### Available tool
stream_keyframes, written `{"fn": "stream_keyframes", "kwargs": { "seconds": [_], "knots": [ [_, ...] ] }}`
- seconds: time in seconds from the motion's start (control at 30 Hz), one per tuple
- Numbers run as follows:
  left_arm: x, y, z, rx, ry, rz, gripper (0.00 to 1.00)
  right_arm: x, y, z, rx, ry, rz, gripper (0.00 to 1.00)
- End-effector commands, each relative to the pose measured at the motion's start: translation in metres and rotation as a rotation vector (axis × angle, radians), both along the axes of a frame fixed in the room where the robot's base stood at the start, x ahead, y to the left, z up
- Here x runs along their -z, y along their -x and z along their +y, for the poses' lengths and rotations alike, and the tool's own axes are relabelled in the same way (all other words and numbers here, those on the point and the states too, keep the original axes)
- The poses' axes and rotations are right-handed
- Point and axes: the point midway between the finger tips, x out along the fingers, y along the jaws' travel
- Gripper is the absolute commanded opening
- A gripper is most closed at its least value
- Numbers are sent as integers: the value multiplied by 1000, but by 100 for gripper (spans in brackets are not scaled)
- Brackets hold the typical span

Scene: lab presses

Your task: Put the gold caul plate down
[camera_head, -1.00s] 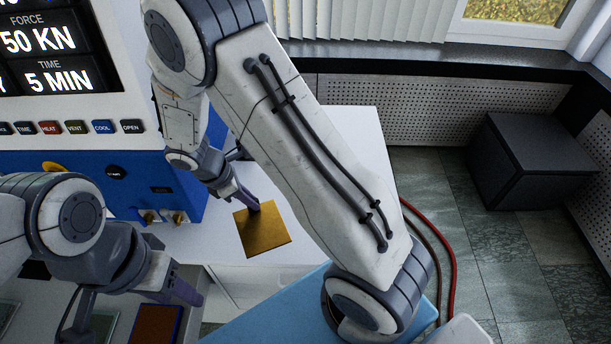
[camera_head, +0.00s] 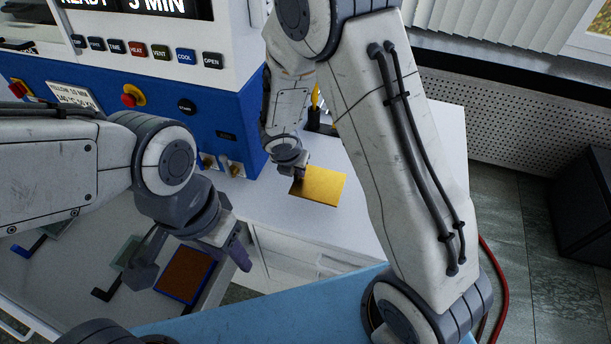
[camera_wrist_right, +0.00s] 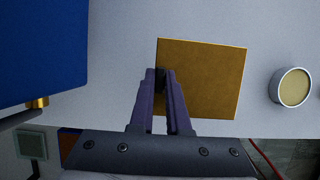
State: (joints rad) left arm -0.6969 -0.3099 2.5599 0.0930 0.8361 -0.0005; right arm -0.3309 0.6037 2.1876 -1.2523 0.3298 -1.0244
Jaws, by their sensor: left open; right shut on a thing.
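The gold caul plate (camera_head: 322,187) is a thin square sheet over the white counter (camera_head: 440,130), beside the blue press. My right gripper (camera_head: 298,178) is shut on one edge of it. In the right wrist view the plate (camera_wrist_right: 210,85) lies flat in the picture, with the purple fingers (camera_wrist_right: 162,78) closed at its left side. I cannot tell whether it touches the counter or is just above it. My left gripper (camera_head: 192,263) is open and empty, with its fingers apart over the lower tray area by a brown plate with a blue edge (camera_head: 187,272).
The press (camera_head: 110,85) stands left of the plate, with brass fittings (camera_head: 207,160) low on its front. A yellow-topped item in a black holder (camera_head: 318,120) stands behind the plate. The right wrist view shows a round tin (camera_wrist_right: 291,87) to the plate's right. Bare counter lies around the plate.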

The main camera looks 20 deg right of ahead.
Motion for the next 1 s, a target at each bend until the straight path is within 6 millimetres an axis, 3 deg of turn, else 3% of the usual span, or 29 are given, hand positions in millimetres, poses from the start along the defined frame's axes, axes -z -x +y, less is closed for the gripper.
{"fn": "stream_keyframes", "kwargs": {
  "seconds": [0.2, 0.53, 0.97, 1.0],
  "knots": [
    [1, 0, 0, 0, 0, 0, 50, 18, -22, -21, 1, 0, 0, 0],
    [23, 0, 0, 0, 0, 0, 50, 58, -24, -23, -1, 1, 1, 0],
    [27, 0, 0, 0, 0, 0, 50, 63, -25, -23, 1, 0, -1, 0],
    [27, 0, 0, 0, 0, 0, 50, 64, -24, -23, 1, 0, -1, 18]
  ]
}}
